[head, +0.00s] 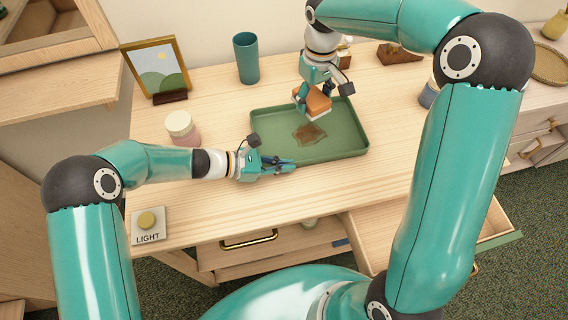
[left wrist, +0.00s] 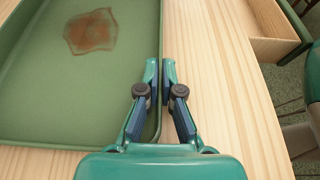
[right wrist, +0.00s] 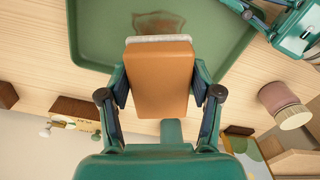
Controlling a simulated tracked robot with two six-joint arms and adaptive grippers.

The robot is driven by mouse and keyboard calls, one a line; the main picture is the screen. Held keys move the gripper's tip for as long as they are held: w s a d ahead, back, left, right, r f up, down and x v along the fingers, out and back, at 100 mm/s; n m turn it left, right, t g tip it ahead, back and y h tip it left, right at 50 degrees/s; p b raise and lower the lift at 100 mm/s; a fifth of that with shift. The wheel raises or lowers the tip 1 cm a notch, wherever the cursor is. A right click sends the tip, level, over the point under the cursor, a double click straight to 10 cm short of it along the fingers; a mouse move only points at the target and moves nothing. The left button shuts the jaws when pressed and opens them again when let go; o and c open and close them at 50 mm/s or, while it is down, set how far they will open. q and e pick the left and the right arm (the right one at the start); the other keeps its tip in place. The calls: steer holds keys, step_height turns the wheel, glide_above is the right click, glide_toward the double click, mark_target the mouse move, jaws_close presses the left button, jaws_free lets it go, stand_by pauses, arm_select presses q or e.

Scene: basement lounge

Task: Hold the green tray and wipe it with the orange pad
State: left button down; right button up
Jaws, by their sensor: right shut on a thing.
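The green tray (head: 340,153) lies on the wooden table with a brown stain (head: 308,133) on its floor. The stain also shows in the left wrist view (left wrist: 91,31). My left gripper (head: 292,164) is at the tray's near-left edge. In the left wrist view its fingers (left wrist: 160,68) are a narrow gap apart, with the tray's rim between them. My right gripper (head: 312,98) is shut on the orange pad (head: 318,102), above the far part of the tray. The pad (right wrist: 158,78) has a pale underside facing the tray. I cannot tell whether it touches the tray.
A pink jar (head: 182,128) stands left of the tray, and a teal cup (head: 246,58) behind it. A picture frame (head: 157,68) stands at the back left. A light button (head: 147,221) is at the front left. An open drawer (head: 385,240) juts out at the front right.

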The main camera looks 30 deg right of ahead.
stand_by(0.4)
arm_select(q)
steer(key=c, duration=1.2)
jaws_free()
steer(key=shift+c, duration=0.2)
steer(key=v, duration=1.2)
steer(key=shift+f, duration=0.1)
